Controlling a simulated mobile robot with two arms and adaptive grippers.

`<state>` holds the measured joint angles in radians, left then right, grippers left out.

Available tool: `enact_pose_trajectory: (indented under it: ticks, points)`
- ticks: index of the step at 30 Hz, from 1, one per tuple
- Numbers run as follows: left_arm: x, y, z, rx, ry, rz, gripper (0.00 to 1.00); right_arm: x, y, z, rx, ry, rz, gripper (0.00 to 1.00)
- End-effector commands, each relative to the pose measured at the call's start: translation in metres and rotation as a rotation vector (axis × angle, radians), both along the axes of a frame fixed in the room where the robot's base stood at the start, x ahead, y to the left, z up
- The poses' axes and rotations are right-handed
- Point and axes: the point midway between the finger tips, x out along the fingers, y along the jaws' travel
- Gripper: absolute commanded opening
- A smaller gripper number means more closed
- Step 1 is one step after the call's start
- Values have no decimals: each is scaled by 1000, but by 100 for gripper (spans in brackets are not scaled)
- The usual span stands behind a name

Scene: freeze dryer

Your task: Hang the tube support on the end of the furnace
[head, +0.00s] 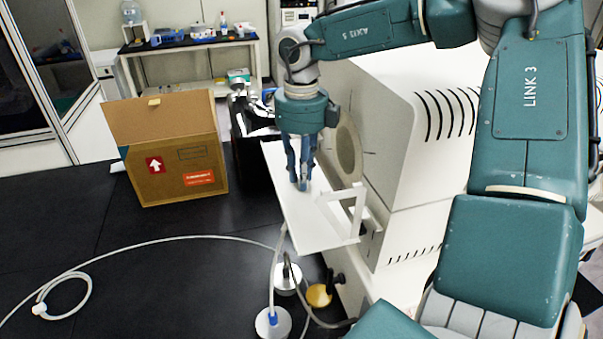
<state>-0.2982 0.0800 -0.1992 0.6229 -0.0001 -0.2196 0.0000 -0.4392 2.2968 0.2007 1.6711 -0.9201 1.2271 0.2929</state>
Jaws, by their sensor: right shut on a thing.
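The tube support (293,215) is a white flat plate with an upright open frame at its right end. My right gripper (303,184) points down and is shut on it near its middle, with the fingertips at the plate. The furnace (390,120) is a large white cabinet with dark vent slots, right of the gripper. A round beige disc (347,150) shows on its left end, just right of my fingers. The support lies in front of this end; whether they touch, I cannot tell. My left gripper is not in view.
An open cardboard box (180,160) stands on the black floor at left. A pale hose (150,241) runs across the floor to round metal-based fittings (273,322) below the support. A lab bench (190,42) stands behind. The floor at lower left is mostly clear.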

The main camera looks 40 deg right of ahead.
Motion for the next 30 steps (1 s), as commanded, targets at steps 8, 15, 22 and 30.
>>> enact_pose_trajectory:
  ticks: [8,15,22,30]
  points:
    - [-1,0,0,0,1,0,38,1,0,1,-1,-2,2,0]
    - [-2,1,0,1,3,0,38,1,0,1,-1,-3,1,0]
    - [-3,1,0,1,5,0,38,-1,-3,2,0,-3,2,0]
    - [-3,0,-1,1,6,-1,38,-5,-10,2,0,-4,4,0]
